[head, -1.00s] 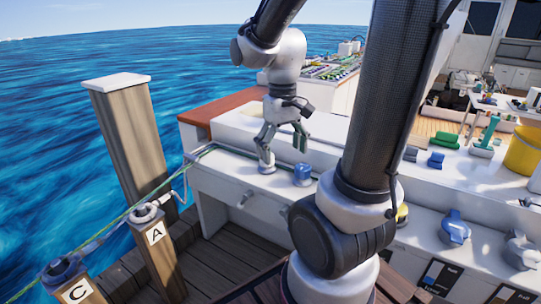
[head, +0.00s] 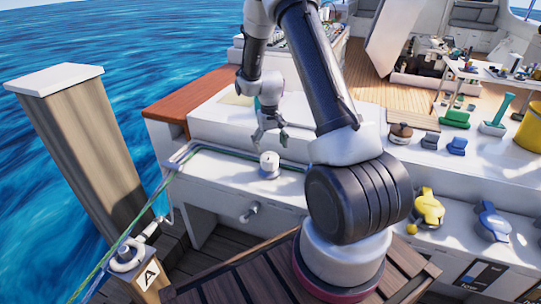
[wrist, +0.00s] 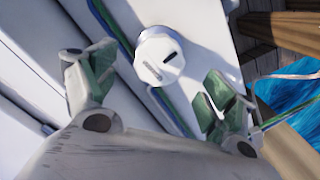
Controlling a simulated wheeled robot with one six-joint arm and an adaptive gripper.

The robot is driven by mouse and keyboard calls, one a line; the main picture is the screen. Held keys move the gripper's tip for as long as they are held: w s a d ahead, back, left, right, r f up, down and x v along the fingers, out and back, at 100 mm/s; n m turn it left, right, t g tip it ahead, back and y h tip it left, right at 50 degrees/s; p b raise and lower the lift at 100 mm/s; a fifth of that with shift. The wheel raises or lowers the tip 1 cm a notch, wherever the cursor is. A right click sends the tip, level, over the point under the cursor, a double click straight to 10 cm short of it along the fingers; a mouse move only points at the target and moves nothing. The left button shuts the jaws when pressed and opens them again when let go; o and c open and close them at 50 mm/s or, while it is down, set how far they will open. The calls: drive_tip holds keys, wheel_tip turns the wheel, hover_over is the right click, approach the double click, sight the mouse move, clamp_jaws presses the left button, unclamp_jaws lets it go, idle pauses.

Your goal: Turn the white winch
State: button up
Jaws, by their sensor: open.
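The white winch (head: 269,163) is a short white drum standing on the white ledge near the green and blue ropes. In the wrist view the white winch (wrist: 158,58) shows its round top with a dark slot and a grey mark. My gripper (head: 271,137) is open and empty, above and slightly behind the winch in the head view. In the wrist view my gripper (wrist: 150,82) has its two green-padded fingers spread wide, with the winch lying between and beyond them. I see no contact with the winch.
Yellow (head: 427,208) and blue (head: 491,222) fittings sit on the white panel at right. A tall wooden piling (head: 85,155) stands at left.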

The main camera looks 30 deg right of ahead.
sight(270, 156)
drive_tip(key=shift+w+f, duration=0.2)
wheel_tip(270, 156, down, 7)
drive_tip(key=shift+f, duration=0.2)
drive_tip(key=c, duration=1)
